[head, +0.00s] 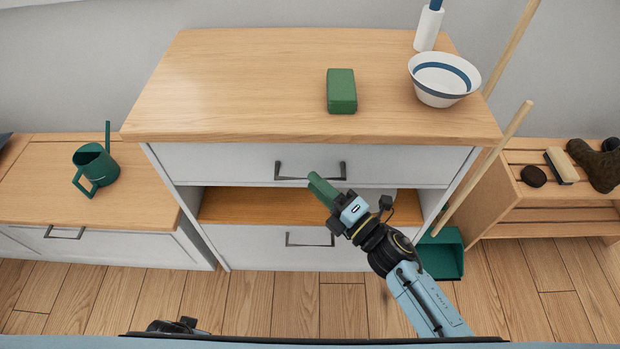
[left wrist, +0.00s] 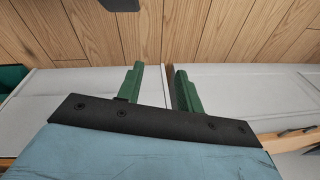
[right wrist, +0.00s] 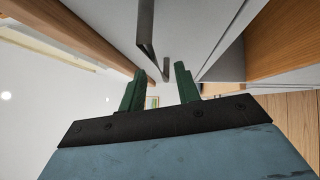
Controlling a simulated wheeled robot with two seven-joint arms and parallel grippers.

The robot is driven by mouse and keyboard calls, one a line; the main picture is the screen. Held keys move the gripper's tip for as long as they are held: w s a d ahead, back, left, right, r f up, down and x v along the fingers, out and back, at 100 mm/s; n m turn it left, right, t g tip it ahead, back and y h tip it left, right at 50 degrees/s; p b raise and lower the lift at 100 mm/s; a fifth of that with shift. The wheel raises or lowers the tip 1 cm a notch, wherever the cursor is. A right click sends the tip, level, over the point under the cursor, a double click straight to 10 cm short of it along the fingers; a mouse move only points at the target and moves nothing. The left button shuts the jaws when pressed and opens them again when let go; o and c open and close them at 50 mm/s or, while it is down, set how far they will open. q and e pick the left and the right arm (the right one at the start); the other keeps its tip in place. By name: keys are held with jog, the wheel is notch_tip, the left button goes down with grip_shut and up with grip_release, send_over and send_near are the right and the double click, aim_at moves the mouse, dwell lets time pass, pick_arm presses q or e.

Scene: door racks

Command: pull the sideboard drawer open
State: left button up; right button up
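The sideboard (head: 190,135) has a wooden top and pale grey fronts. Its upper drawer (head: 230,165) looks shut and has a dark bar handle (head: 283,178). Below is an open shelf, then a lower front with another dark handle (head: 300,241). My right gripper (head: 318,186) is just in front of the upper handle, hiding part of it in the head view. In the right wrist view its green fingers (right wrist: 160,85) are apart, with a dark bar handle (right wrist: 147,30) ahead between them; contact is not visible. My left gripper (left wrist: 160,88) is open and empty, pointing toward the floor and pale fronts.
On top are a green block (head: 341,91), a striped bowl (head: 443,80) and a white-and-blue bottle (head: 429,28). A low cabinet with a green watering can (head: 97,165) stands left. A dustpan (head: 441,255), poles and a shoe bench (head: 545,193) stand right. The floor in front is clear.

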jog(key=shift+x, duration=1.45)
jog(key=shift+c, duration=0.3)
grip_shut()
